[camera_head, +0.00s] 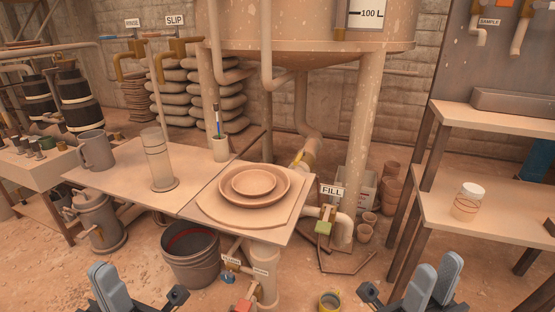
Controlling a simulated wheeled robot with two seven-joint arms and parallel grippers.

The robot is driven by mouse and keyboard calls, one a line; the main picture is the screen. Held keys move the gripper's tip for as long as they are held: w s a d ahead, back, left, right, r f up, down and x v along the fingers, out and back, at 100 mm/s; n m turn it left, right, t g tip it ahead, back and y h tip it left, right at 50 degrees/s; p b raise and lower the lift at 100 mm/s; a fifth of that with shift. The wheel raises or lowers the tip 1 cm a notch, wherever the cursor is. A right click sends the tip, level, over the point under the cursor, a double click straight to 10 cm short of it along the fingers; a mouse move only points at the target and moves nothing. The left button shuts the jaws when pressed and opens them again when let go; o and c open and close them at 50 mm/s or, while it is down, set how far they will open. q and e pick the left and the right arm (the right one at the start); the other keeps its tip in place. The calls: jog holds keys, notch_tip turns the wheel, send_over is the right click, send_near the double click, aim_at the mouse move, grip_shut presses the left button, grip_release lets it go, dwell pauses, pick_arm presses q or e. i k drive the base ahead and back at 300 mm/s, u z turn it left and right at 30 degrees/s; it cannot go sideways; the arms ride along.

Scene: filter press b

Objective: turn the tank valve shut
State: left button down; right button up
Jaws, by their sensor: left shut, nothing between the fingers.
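The large beige tank (300,30) stands on legs at the top centre, with a 100 L gauge plate on it. A bent outlet pipe (308,125) runs down from its underside to a yellowish fitting (305,160), partly hidden behind the table. A valve with a green part (323,227) sits below the FILL sign (331,190). I cannot tell which of these is the tank valve, or its position. My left gripper (110,282) is shut and empty at the bottom left. My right gripper (436,280) is open and empty at the bottom right. Both are apart from the valves.
The table (120,180) holds a mug (97,150), a cylinder (158,160), a brush cup (220,149) and stacked dishes (254,184). A dark bucket (190,254) and a yellow mug (329,301) stand on the floor. Shelves (480,205) stand at right.

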aim_at(300, 156)
jog(key=u, duration=2.1)
jog(key=k, duration=0.85)
jog(key=z, duration=0.95)
jog(key=i, duration=0.5)
